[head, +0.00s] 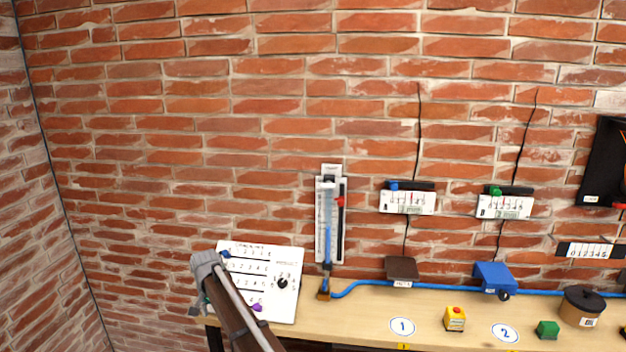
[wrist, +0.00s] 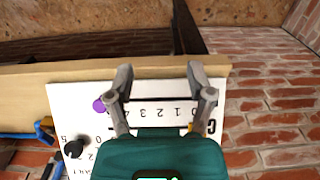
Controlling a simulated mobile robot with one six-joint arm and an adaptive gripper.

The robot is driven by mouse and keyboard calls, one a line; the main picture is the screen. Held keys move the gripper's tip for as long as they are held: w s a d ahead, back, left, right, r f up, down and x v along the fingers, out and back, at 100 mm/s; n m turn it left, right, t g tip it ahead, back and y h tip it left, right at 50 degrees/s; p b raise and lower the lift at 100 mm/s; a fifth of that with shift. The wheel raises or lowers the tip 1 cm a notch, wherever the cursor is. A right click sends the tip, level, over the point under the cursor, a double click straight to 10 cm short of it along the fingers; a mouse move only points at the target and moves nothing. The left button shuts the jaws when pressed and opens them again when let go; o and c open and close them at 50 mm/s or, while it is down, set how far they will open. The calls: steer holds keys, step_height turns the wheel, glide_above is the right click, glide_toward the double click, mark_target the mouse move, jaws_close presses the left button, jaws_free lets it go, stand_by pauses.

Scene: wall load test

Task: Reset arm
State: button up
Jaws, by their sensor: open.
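My gripper (wrist: 160,78) is open in the wrist view, with two grey fingers apart and nothing between them. It is over the white control panel (wrist: 70,95), whose printed number scales show between and beside the fingers. A purple slider knob (wrist: 99,105) is just left of the left finger, and a black dial (wrist: 75,147) is further left. In the head view my arm crosses in front of the left part of the panel (head: 290,253); the fingers are mostly hidden there. The panel's black dial (head: 282,283), blue knob (head: 225,254) and purple knob (head: 257,307) show.
A wooden bench (head: 365,322) runs along the brick wall (head: 200,130). A vertical gauge (head: 328,220) and two meters, left (head: 407,203) and right (head: 504,207), hang there. A yellow button box (head: 455,318), green cube (head: 547,329) and brown pot (head: 583,307) stand at right.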

steer(key=s+d, duration=0.4)
steer(key=d, duration=0.8)
steer(key=s+d+n, duration=0.1)
steer(key=s+d, duration=0.3)
steer(key=d, duration=0.8)
steer(key=s+d, duration=0.4)
steer(key=d, duration=0.8)
steer(key=s+d, duration=1)
steer(key=d, duration=0.1)
steer(key=shift+n, duration=0.3)
